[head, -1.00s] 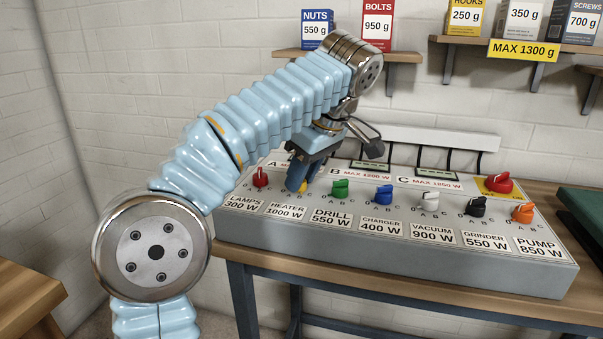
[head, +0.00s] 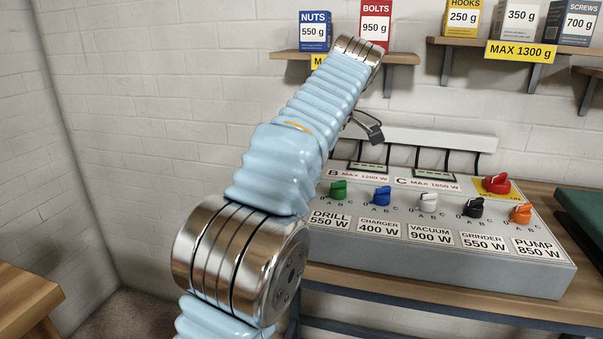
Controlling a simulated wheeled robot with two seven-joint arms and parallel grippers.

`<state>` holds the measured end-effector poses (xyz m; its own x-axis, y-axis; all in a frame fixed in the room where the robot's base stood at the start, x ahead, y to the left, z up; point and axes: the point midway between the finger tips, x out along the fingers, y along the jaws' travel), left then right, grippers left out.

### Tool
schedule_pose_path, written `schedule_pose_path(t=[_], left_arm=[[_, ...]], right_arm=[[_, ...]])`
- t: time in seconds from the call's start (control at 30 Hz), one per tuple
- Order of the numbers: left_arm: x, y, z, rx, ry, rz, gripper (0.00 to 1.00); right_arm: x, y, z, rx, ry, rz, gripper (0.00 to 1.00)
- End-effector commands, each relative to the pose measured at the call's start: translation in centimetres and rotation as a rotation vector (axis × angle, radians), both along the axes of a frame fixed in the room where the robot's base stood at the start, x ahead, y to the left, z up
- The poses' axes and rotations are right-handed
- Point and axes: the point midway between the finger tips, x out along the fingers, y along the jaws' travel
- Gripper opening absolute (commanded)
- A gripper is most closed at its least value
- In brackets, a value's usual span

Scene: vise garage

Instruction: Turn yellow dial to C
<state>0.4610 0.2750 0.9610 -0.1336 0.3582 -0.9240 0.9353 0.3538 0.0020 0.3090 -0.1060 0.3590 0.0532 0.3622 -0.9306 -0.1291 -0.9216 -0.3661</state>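The control panel (head: 437,267) is a long grey box with a row of coloured dials on the workbench. The yellow dial is not visible now; my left arm covers the panel's left end, including the lamps and heater labels. My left gripper's fingers are hidden behind that arm; only a dark bracket (head: 374,133) by the wrist shows. The green drill dial (head: 338,189), blue charger dial (head: 382,195) and white vacuum dial (head: 429,201) are in clear view. My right gripper is out of view.
The black grinder dial (head: 474,207), orange pump dial (head: 521,213) and red switch (head: 497,184) are at the panel's right. Shelves with boxes hang above, with a MAX 1300 g sign (head: 521,52). A dark green object (head: 588,208) lies at the bench's right.

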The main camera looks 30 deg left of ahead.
Motion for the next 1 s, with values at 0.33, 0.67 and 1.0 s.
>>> schedule_pose_path(t=[0.33,0.67,1.0], left_arm=[[0.03,-0.02,-0.10,-0.002,0.002,0.020,0.00],[0.01,0.02,-0.12,-0.001,0.003,0.021,0.47],[-0.02,0.10,-0.03,-0.001,0.001,0.020,0.56]], right_arm=[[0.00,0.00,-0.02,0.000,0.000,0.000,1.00],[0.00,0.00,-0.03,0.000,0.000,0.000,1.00],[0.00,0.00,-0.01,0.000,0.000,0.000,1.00]])
